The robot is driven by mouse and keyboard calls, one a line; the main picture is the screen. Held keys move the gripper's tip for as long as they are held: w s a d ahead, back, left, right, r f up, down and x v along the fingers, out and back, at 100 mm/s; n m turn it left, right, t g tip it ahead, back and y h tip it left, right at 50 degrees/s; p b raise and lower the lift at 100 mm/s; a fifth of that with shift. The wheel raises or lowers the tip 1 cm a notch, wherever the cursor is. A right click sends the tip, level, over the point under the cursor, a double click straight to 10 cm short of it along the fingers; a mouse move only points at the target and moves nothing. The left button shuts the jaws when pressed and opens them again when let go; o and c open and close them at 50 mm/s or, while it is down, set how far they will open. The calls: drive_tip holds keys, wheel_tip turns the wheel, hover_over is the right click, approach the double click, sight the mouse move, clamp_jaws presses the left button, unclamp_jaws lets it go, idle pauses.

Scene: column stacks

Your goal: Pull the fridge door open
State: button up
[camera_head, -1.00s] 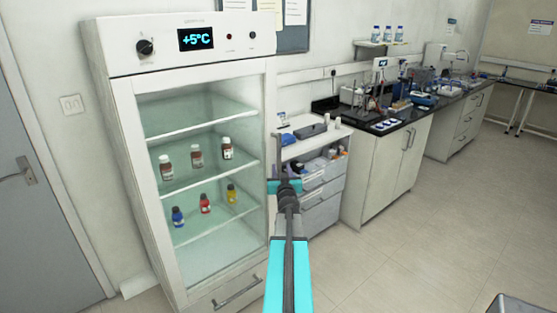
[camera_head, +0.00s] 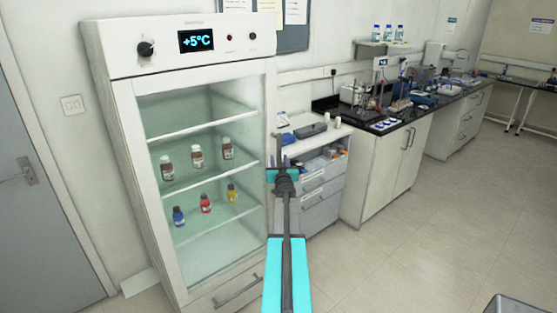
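The white fridge (camera_head: 185,65) stands at the left with a display reading +5°C. Its door (camera_head: 150,215), a white frame around clear glass, looks closed. Bottles show on shelves behind the glass. The arm hides part of the gripper and the lower right of the door. I cannot tell whether the fingers are open, or touch the bar.
A small drawer unit (camera_head: 322,205) with boxes on it stands close to the right of the fridge. A dark-topped bench (camera_head: 385,175) with lab equipment runs along the wall beyond it. A drawer (camera_head: 225,298) lies below the door. The floor (camera_head: 430,250) at the right is clear.

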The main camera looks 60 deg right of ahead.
drive_tip(key=shift+w+d, duration=0.35)
drive_tip(key=shift+d, duration=0.1)
clamp_jaws()
